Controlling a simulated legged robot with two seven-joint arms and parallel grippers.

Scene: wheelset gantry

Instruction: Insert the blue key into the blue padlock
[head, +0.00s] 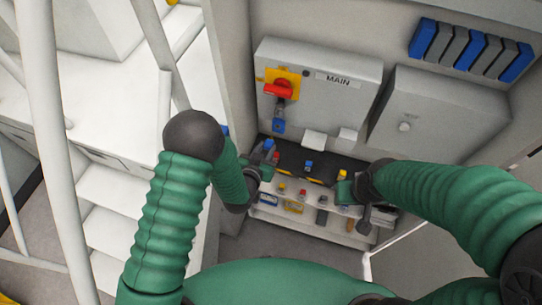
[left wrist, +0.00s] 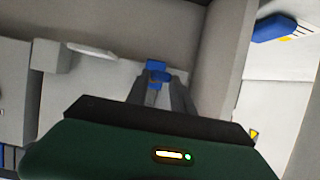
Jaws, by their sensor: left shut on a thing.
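The blue padlock (head: 279,125) hangs below the red rotary switch (head: 279,90) on the grey MAIN box. My left gripper (head: 266,158) is just below and left of the padlock, shut on the blue key (head: 269,145). In the left wrist view, blue (left wrist: 157,72) shows between the fingertips of the left gripper (left wrist: 163,88). The key's tip and any contact with the padlock cannot be made out. My right gripper (head: 348,189) is at the right end of the shelf, by a yellow piece (head: 342,175). Its fingers are too small to read.
A dark-topped shelf (head: 300,158) below the box carries a small blue item (head: 308,165) and several coloured pieces. A second grey box (head: 437,112) stands at right, under blue and grey binders (head: 470,50). White stairs and rails (head: 50,130) are at left.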

